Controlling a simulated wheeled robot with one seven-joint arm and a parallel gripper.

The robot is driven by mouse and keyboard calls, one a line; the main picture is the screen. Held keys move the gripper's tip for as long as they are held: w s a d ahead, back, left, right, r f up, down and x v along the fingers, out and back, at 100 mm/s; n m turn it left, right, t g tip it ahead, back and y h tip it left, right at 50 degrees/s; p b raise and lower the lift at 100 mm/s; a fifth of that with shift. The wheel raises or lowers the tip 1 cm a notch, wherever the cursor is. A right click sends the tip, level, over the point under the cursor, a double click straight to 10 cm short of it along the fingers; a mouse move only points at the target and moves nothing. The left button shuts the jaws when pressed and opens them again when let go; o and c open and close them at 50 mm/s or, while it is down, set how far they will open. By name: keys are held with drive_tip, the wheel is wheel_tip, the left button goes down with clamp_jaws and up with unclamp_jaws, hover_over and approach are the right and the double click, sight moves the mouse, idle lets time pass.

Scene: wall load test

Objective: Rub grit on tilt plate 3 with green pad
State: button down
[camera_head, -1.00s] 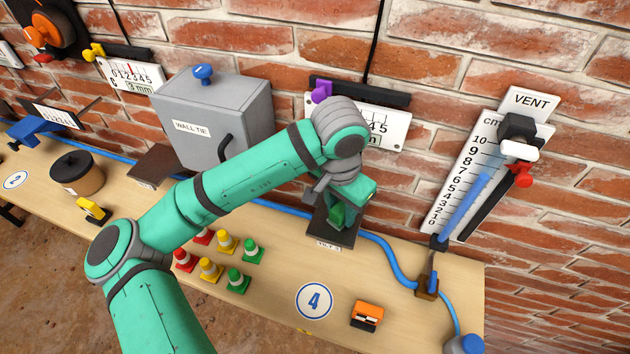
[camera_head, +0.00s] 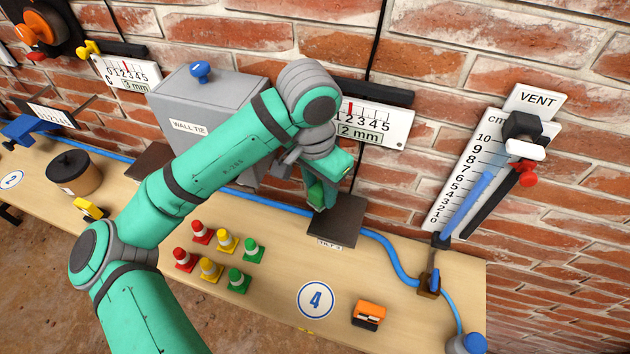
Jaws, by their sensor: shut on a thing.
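Tilt plate 3 (camera_head: 345,222) is a dark brown square with a small "TILT 3" label at its front edge, on the bench near the wall. My gripper (camera_head: 322,203) points down at the plate's left edge, shut on what appears to be the green pad (camera_head: 320,196). The pad is hard to tell from my green fingers. I cannot tell whether the pad touches the plate. Most of the plate's top is bare in view, and no grit can be made out on it at this size.
A grey wall tie box (camera_head: 190,115) stands behind my arm. Several small coloured cones (camera_head: 227,241) stand in front. A blue hose (camera_head: 385,247) runs past the plate's right side to the vent gauge (camera_head: 497,150).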

drive_tip(key=shift+s+d+r, duration=0.1)
drive_tip(key=shift+d+r, duration=0.15)
drive_tip(key=shift+r, duration=0.6)
drive_tip(key=shift+a+r, duration=0.2)
drive_tip(key=shift+r, duration=0.8)
